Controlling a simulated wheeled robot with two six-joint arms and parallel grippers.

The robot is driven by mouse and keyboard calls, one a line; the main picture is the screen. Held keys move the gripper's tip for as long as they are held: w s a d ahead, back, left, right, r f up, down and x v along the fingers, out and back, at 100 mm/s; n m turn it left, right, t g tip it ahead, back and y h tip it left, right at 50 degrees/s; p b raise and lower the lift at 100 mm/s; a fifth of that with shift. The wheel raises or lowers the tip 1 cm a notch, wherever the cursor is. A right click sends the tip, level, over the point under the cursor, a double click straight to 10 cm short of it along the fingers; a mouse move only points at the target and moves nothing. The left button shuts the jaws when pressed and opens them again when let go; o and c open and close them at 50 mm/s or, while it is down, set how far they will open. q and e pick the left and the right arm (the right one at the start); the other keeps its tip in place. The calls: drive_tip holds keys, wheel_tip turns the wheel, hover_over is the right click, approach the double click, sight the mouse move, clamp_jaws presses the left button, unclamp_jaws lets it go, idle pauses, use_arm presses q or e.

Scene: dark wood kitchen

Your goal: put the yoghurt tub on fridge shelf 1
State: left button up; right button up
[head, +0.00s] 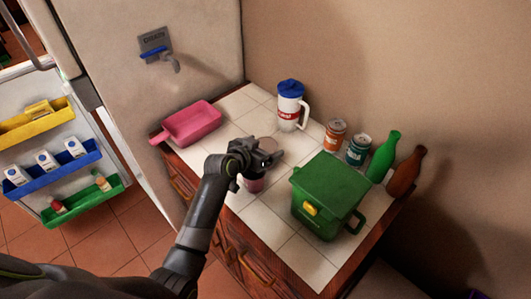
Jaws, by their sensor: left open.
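A small pinkish tub (255,185), which looks like the yoghurt tub, stands on the white tiled counter. It is largely hidden by my left gripper (265,159). My left gripper is open, above and very close to the tub; I cannot tell whether it touches it. The fridge's open door shows at the left with a yellow bin (30,124), a blue bin (60,168) and a green bin (88,209). The inside shelves of the fridge are not in view. My right gripper is not in view.
On the counter (285,262) stand a pink pan (193,123), a white jug with a blue lid (288,108), two cans (335,136), a green lidded bin (327,190), a green bottle (383,158) and a brown bottle (405,175). The front left counter edge is clear.

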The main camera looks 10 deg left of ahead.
use_arm(q)
drive_tip(key=c, duration=1.1)
drive_tip(key=shift+r, duration=0.1)
drive_tip(key=shift+c, duration=0.4)
